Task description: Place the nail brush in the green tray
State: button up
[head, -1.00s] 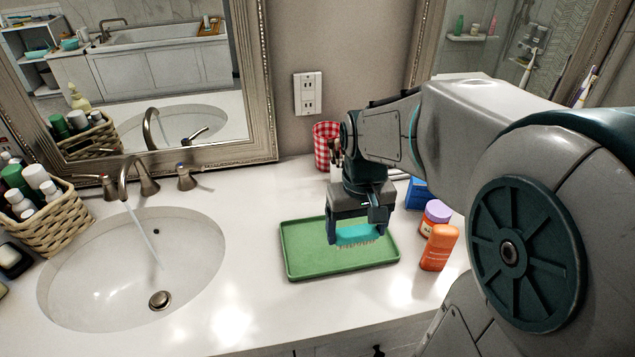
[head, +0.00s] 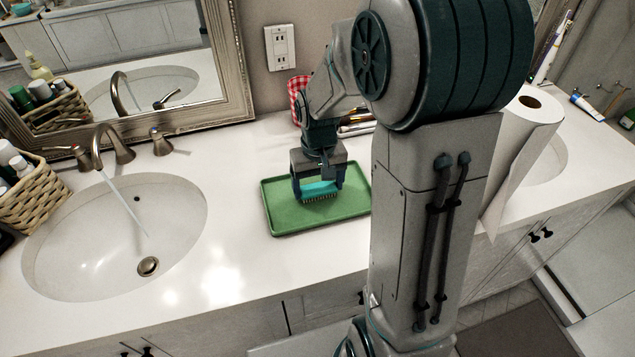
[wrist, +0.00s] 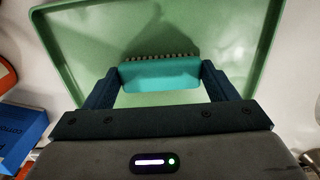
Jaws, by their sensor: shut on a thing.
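The nail brush (head: 319,190) is teal with a row of bristles. My gripper (head: 318,186) is shut on it, one finger at each end, and holds it over the green tray (head: 285,222). The bristles point down towards the tray floor; I cannot tell whether they touch it. In the wrist view the brush (wrist: 160,75) sits between the fingers of my gripper (wrist: 160,84), with the green tray (wrist: 225,40) behind it. The tray is a shallow rectangle with a raised rim and looks otherwise empty.
The sink (head: 110,235) with running water lies left of the tray. A red checked cup (head: 298,92) stands behind my wrist. A paper towel roll (head: 523,130) stands at the right. A blue box (wrist: 22,135) and an orange item (wrist: 5,75) are near the tray. The counter front of the tray is clear.

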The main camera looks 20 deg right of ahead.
aim_at(318, 188)
jog(key=shift+f, duration=0.15)
jog(key=o, duration=0.9)
jog(key=shift+o, duration=0.2)
notch_tip(318, 188, up, 12)
jog(key=s+t, duration=0.3)
jog(key=s, duration=1.1)
jog(key=shift+s+a+f, duration=0.2)
jog(key=shift+s+a, duration=0.05)
jog(key=shift+a, duration=0.05)
